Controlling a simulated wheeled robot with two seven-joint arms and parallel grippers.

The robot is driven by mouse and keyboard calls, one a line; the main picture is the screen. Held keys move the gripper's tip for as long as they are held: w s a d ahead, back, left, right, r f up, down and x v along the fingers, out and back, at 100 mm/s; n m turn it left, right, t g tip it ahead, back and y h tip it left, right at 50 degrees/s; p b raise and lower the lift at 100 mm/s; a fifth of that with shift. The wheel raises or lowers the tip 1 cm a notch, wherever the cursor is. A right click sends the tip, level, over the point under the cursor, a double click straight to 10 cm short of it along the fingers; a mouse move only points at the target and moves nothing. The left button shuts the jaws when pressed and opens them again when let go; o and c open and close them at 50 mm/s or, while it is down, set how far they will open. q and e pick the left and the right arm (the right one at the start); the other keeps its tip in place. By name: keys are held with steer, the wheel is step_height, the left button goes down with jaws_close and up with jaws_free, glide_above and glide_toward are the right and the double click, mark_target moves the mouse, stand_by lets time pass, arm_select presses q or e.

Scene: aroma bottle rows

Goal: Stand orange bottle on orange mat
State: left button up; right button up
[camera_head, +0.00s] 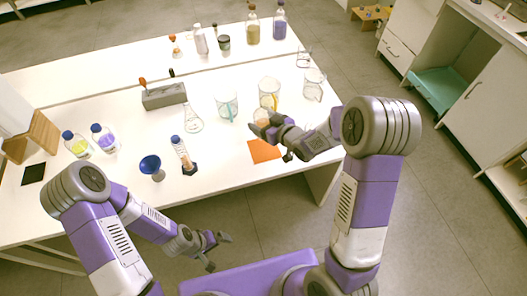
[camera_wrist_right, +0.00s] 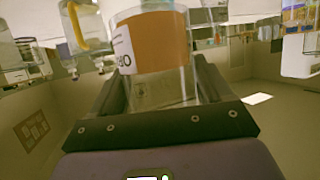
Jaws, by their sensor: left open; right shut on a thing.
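The orange bottle (camera_wrist_right: 152,45) is a clear container with an orange and white label in the right wrist view. My right gripper (camera_wrist_right: 160,90) is shut on it, with one finger on each side. In the head view my right gripper (camera_head: 268,130) is over the table just behind the orange mat (camera_head: 264,152), and the bottle (camera_head: 261,117) shows only partly at its fingers. The mat is a flat orange square near the front edge, and its visible part is bare. My left gripper (camera_head: 213,248) is open and empty in front of the table.
Clear beakers (camera_head: 227,104) and a mug with a yellow handle (camera_head: 269,92) stand behind the right gripper. A bottle in a dark base (camera_head: 183,155) and a blue funnel (camera_head: 150,165) stand to the left. A grey block (camera_head: 164,96) is further back.

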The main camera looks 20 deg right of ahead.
step_height(320, 180, down, 10)
steer(key=b, duration=0.2)
steer(key=shift+w+r+b, duration=0.1)
steer(key=shift+b, duration=0.3)
steer(key=o, duration=0.9)
steer(key=shift+f, duration=0.25)
steer(key=o, duration=0.4)
steer(key=shift+r, duration=0.1)
steer(key=shift+r, duration=0.1)
steer(key=shift+d+r, duration=0.1)
steer(key=shift+r, duration=0.05)
steer(key=p+v, duration=0.2)
steer(key=v, duration=1)
